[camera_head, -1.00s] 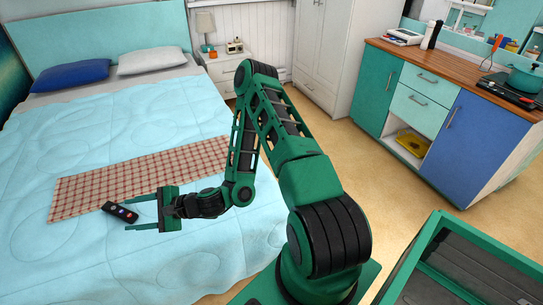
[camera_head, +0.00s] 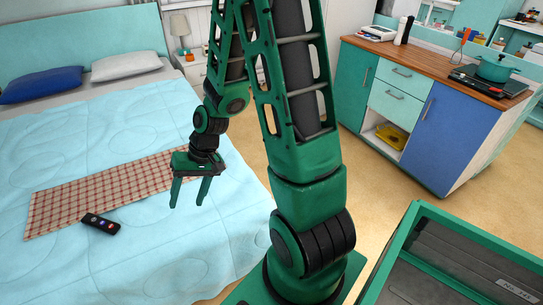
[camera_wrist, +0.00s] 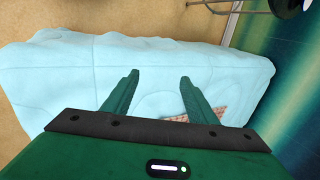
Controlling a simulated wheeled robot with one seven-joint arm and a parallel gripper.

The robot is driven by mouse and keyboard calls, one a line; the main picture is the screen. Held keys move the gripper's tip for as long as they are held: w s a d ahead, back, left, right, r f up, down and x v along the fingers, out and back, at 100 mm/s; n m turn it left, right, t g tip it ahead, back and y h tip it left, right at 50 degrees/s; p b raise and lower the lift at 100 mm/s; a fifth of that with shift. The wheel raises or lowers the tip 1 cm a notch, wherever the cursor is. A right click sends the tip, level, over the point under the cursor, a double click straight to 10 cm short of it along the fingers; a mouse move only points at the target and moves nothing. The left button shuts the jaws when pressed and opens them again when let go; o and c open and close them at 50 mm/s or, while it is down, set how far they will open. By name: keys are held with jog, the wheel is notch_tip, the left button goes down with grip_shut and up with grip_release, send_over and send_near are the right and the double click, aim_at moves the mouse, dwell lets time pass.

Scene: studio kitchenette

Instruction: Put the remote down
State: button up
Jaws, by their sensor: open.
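The black remote (camera_head: 100,223) lies on the light blue bedspread (camera_head: 150,255), at the front edge of the red checked cloth (camera_head: 95,190). Small coloured buttons show on its upper face. My gripper (camera_head: 188,204) is open and empty, to the right of the remote and apart from it, with its fingers pointing down over the bed. A bit of the checked cloth (camera_wrist: 222,113) shows beside the right finger. The remote does not show in the wrist view.
A blue pillow (camera_head: 42,85) and a white pillow (camera_head: 126,66) lie at the bed's head. A counter (camera_head: 430,67) with a teal pot (camera_head: 497,68) stands at the right. Open floor (camera_head: 375,185) lies between bed and counter.

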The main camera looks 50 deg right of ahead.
jog(key=s+d+r+m+g+h, duration=0.1)
jog(key=s+d+r+h, duration=0.3)
jog(key=s+d+r, duration=1.1)
jog(key=shift+s+d+m+g+h, duration=0.25)
jog(key=shift+s+m+g+h, duration=0.05)
jog(key=shift+s, duration=0.35)
jog(key=shift+o, duration=1.1)
jog(key=shift+m, duration=0.4)
jog(key=s, duration=0.1)
jog(key=s+r, duration=0.1)
jog(key=s, duration=0.1)
jog(key=s+r, duration=0.1)
jog(key=shift+s+a+r, duration=0.15)
jog(key=shift+s+a, duration=0.05)
jog(key=shift+s, duration=0.15)
